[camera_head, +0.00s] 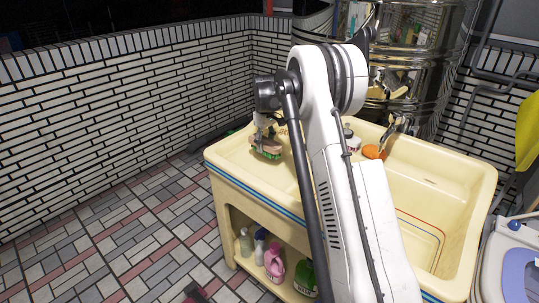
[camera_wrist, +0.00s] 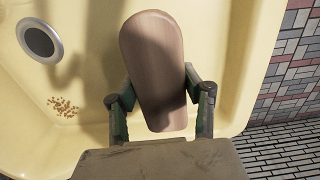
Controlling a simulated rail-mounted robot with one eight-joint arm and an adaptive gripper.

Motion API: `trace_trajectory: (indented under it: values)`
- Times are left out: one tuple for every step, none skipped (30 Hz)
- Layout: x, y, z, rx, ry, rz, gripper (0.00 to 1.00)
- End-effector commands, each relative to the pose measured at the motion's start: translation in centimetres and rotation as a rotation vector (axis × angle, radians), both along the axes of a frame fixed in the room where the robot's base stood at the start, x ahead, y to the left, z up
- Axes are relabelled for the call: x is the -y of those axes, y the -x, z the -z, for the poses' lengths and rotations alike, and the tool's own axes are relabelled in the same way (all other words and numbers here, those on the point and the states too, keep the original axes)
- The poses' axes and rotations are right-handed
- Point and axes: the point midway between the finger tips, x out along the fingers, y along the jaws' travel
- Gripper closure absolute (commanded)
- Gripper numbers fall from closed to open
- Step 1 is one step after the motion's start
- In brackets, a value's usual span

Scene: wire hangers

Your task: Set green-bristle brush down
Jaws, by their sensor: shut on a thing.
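The green-bristle brush (camera_head: 266,148) has a wooden back and green bristles on its underside. In the head view it is at my gripper (camera_head: 263,130), over the left part of the yellow sink (camera_head: 222,153). In the wrist view the brush's wooden back (camera_wrist: 155,62) fills the middle and hides its bristles. My gripper (camera_wrist: 160,100) is shut on the brush, one finger on each side. I cannot tell whether the bristles touch the sink surface.
A round drain (camera_wrist: 39,38) and brown specks (camera_wrist: 62,106) show in the sink. An orange object (camera_head: 373,152) and a small white jar (camera_head: 352,144) sit on the sink to the right. Several bottles stand on the shelf below, including a green one (camera_head: 305,278). Tiled floor (camera_head: 110,235) lies left.

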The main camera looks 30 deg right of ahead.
Motion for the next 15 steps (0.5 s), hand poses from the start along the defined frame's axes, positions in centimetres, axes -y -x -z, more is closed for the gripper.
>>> trace_trajectory:
  values:
    - [0.8, -0.4, 0.6, 0.000, 0.000, 0.001, 0.87]
    - [1.1, -0.6, 0.8, 0.000, 0.000, 0.001, 0.87]
    - [1.6, -0.8, 1.1, 0.000, 0.000, 0.000, 0.87]
    - [1.9, -0.9, 1.3, 0.000, 0.000, 0.000, 0.87]
    - [2.1, -1.0, 1.4, 0.000, 0.000, 0.000, 0.87]
    - [2.3, -1.1, 1.5, 0.000, 0.000, 0.000, 0.87]
    - [2.4, -1.2, 1.6, 0.000, 0.000, 0.000, 0.87]
    - [2.5, -1.2, 1.7, 0.000, 0.000, 0.000, 0.87]
    - [2.5, -1.2, 1.8, 0.000, 0.000, 0.000, 0.87]
    - [2.5, -1.2, 2.0, 0.000, 0.000, 0.000, 0.87]
    - [2.5, -1.2, 2.2, 0.000, 0.000, 0.000, 0.87]
    - [2.5, -1.2, 2.6, 0.000, 0.000, 0.000, 0.87]
    - [2.5, -1.3, 3.0, 0.000, 0.000, 0.000, 0.87]
    - [2.5, -1.2, 3.4, 0.000, 0.000, 0.000, 0.87]
    - [2.5, -1.2, 4.0, 0.000, 0.000, 0.000, 0.87]
